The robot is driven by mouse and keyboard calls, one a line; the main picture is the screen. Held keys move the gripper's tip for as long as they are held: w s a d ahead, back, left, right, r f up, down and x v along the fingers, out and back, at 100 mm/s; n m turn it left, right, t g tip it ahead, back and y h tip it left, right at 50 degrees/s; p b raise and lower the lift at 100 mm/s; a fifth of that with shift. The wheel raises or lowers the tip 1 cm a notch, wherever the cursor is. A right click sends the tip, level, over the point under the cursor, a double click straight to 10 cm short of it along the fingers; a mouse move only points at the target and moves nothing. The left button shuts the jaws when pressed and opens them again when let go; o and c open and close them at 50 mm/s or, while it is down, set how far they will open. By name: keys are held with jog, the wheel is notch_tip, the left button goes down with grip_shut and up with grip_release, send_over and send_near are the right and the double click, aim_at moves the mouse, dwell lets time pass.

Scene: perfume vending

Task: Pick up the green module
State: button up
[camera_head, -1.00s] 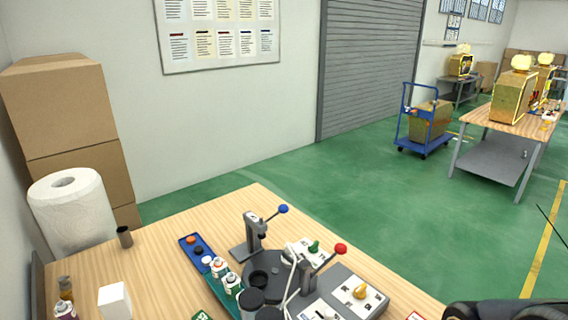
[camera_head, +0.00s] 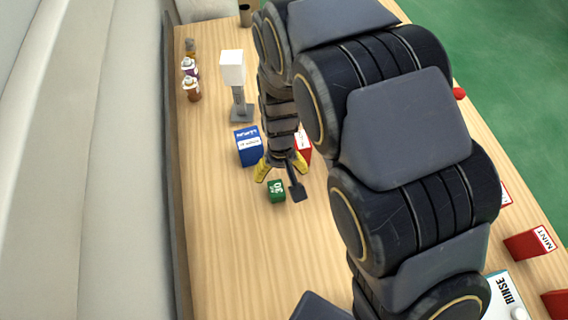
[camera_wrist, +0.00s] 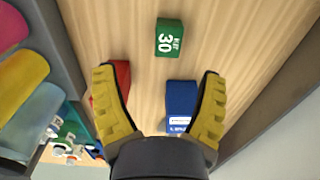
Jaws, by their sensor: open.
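The green module (camera_head: 276,191) is a small block with a white "30" label, lying on the wooden table. In the wrist view the green module (camera_wrist: 168,38) lies beyond the fingertips, roughly centred between them and clear of both. My gripper (camera_head: 281,168) has yellow fingers spread open and empty, just behind the module in the head view. In the wrist view my gripper (camera_wrist: 157,75) shows its two fingers wide apart. Its height above the table is hard to tell.
A blue module (camera_head: 248,147) stands left of my gripper, and a red module (camera_head: 303,147) is partly hidden on its right. A white-topped stand (camera_head: 233,70) and small bottles (camera_head: 190,80) are farther back. Red MINT boxes (camera_head: 529,243) stand at right. Table left of the green module is clear.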

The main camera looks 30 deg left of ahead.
aim_at(276, 188)
jog(key=shift+s+a+f, duration=0.3)
jog(key=shift+a+f, duration=0.2)
jog(key=shift+f, duration=0.3)
notch_tip(276, 188, down, 7)
jog(key=shift+s+d+f, duration=0.1)
jog(key=shift+f, duration=0.05)
jog(key=c, duration=1.2)
